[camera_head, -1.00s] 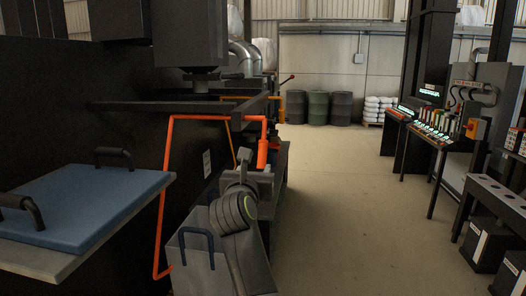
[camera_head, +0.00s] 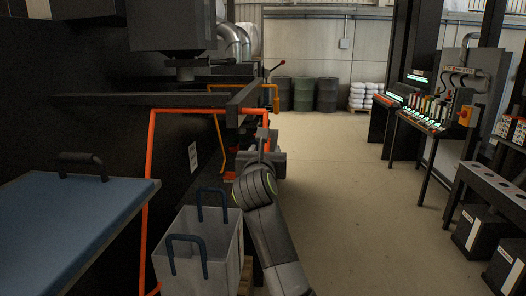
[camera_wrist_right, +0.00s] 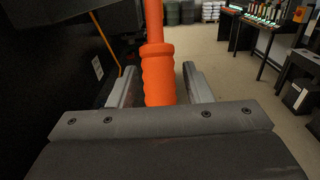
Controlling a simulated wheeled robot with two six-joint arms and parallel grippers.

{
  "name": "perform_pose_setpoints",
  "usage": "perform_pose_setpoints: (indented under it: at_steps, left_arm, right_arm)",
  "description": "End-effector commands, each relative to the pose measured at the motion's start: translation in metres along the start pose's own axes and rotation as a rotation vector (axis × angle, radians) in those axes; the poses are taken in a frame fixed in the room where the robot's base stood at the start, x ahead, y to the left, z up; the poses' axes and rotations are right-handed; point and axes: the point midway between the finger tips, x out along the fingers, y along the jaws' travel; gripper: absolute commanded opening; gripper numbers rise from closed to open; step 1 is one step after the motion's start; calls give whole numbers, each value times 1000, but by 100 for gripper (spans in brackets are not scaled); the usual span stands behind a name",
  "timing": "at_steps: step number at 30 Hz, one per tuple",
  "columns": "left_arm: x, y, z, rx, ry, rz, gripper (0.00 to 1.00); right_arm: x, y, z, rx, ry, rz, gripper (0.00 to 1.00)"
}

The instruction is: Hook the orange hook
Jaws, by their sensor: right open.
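The orange hook (camera_head: 149,190) is a long bent rod. It runs down on the left, and its top crosses near the dark beam to a short vertical end on the right. Its ribbed orange handle (camera_wrist_right: 158,80) stands upright in the right wrist view, between the two fingers of my right gripper (camera_head: 262,138). These fingers are apart, with gaps visible on both sides of the handle. In the head view my right gripper hides most of the handle. My left gripper is not in view.
A grey bin (camera_head: 226,240) with dark blue handles stands left of my right arm. A blue lid-like board (camera_head: 70,225) is at the lower left. The dark beam (camera_head: 190,99) crosses above. Control panels (camera_head: 428,122) stand at the right. The middle floor is open.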

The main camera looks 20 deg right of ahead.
Motion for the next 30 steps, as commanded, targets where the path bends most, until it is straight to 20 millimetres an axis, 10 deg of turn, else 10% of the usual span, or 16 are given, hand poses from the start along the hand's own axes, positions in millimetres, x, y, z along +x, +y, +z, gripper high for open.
perform_pose_setpoints:
  at_steps: [4, 14, 30]
  left_arm:
    - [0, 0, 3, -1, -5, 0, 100]
    - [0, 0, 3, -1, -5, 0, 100]
    - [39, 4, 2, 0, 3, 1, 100]
  right_arm:
    - [0, 0, 0, 0, 0, 0, 42]
    - [0, 0, 0, 0, 0, 0, 0]
    - [15, 0, -10, 0, -151, -3, 0]
